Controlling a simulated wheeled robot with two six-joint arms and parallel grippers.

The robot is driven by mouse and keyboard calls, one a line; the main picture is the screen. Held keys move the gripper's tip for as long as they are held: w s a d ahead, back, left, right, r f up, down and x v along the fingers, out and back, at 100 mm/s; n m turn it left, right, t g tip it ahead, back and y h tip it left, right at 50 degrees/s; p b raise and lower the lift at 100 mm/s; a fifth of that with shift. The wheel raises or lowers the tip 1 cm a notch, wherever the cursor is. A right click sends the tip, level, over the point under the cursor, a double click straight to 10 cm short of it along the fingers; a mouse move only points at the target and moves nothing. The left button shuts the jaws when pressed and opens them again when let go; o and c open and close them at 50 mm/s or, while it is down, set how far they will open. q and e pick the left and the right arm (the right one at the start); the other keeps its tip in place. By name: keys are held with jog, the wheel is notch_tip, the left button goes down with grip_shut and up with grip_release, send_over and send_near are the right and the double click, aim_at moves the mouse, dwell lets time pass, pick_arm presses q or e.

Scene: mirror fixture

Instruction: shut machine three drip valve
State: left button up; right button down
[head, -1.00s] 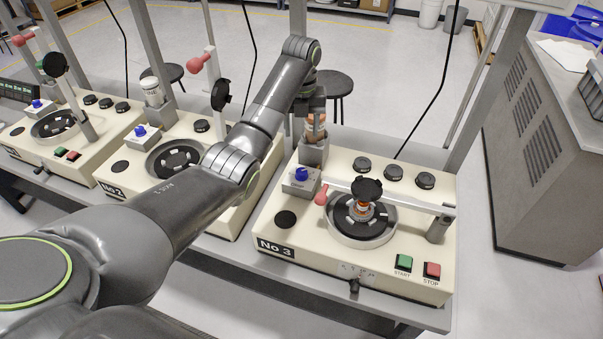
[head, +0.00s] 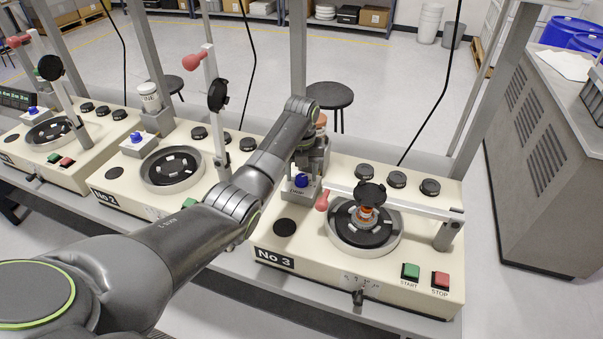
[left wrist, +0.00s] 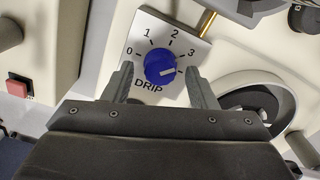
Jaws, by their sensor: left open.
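Machine No 3 (head: 285,245) stands at the front right of the bench in the head view. Its drip valve is a blue knob (head: 301,181) on a small grey box. In the left wrist view the blue knob (left wrist: 158,67) sits in a dial marked 0 to 3 with DRIP below. The knob's white mark points right, near the 3. My left gripper (left wrist: 160,69) is open, one finger on each side of the knob; I cannot tell whether they touch it. In the head view the left gripper (head: 312,168) is just behind the knob. My right gripper is not in view.
A round plate (head: 365,228) with a lowered arm (head: 405,198) lies right of the knob. Green START (head: 410,271) and red STOP (head: 441,279) buttons are at the front. Machine No 2 (head: 110,199) stands to the left. A bottle (head: 320,122) stands behind my gripper.

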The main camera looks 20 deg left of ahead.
pick_arm(q)
jog(key=shift+f, duration=0.5)
jog(key=shift+c, duration=0.3)
jog(key=c, duration=0.9)
jog(key=shift+r, duration=0.1)
